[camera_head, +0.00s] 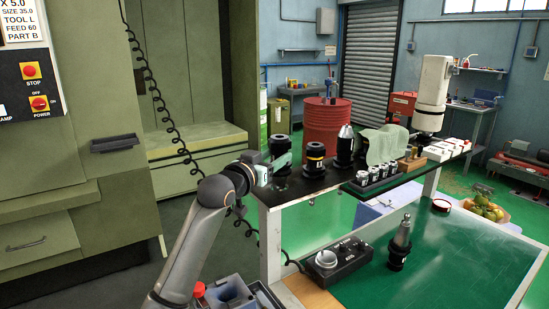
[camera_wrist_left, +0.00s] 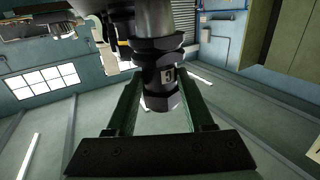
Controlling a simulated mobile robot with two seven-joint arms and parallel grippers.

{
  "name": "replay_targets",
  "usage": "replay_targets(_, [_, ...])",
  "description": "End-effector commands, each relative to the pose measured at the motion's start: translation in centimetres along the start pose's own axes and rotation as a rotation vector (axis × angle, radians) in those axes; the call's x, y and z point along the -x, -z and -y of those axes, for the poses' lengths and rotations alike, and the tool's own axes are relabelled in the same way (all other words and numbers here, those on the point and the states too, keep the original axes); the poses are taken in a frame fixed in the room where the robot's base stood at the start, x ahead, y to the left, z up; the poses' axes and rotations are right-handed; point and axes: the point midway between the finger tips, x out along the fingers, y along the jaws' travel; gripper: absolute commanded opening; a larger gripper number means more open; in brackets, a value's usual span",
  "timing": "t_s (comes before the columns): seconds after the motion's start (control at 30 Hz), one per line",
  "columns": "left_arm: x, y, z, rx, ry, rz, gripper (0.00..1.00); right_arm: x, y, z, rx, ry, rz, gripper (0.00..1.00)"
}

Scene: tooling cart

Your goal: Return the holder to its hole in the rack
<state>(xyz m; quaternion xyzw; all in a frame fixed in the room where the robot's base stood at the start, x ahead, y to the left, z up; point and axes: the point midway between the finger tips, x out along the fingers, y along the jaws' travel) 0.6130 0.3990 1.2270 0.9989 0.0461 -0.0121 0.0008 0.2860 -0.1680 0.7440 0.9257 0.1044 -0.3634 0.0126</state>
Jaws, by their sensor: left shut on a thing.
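My left gripper (camera_head: 280,162) is at the left end of the dark rack (camera_head: 300,187) on the cart. It is shut on a black holder (camera_head: 279,144), which stands upright in its grip. My right gripper is not in view.
A tapered holder (camera_head: 400,243) stands on the green mat (camera_head: 450,265) below, beside a black box with a round socket (camera_head: 338,258). A tray of small collets (camera_head: 372,178), a green cloth (camera_head: 386,145) and a white upright device (camera_head: 432,92) occupy the cart top further right.

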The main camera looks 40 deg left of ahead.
Motion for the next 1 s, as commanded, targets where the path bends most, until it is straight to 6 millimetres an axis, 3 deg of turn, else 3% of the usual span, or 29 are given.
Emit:
replay_targets(0.27, [0.1, -1.0, 0.0, 0.0, 0.0, -0.019, 0.0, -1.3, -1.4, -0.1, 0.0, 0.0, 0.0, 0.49])
replay_targets(0.6, [0.0, -2.6, 0.0, 0.0, 0.001, -0.018, 0.0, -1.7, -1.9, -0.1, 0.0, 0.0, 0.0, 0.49])
replay_targets(1.0, [0.0, -3.0, 0.0, 0.0, 0.001, -0.018, 0.0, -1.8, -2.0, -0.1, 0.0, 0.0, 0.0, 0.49])
